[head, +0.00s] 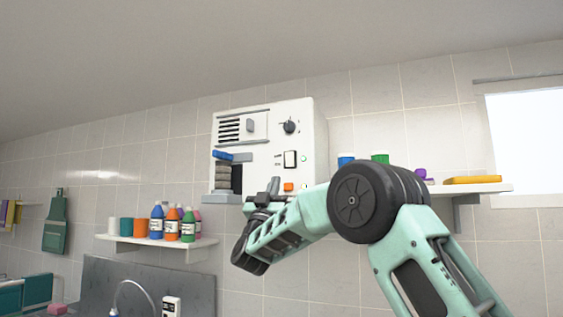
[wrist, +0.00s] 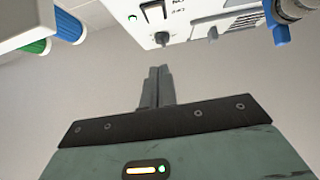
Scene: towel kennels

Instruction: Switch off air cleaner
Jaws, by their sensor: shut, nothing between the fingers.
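An orange button (head: 289,187) sits lower. The wrist view shows the cleaner's panel inverted along the top, with the switch (wrist: 153,12) and green lamp (wrist: 132,17). My gripper (head: 274,183) is shut and empty, in front of the box's lower part, below and left of the switch. Its fingers (wrist: 158,70) show together; contact is unclear.
Blue (head: 346,158) and green (head: 380,158) capped containers and a yellow item (head: 472,180) are on the shelf to the right. A lower shelf (head: 160,243) holds several bottles.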

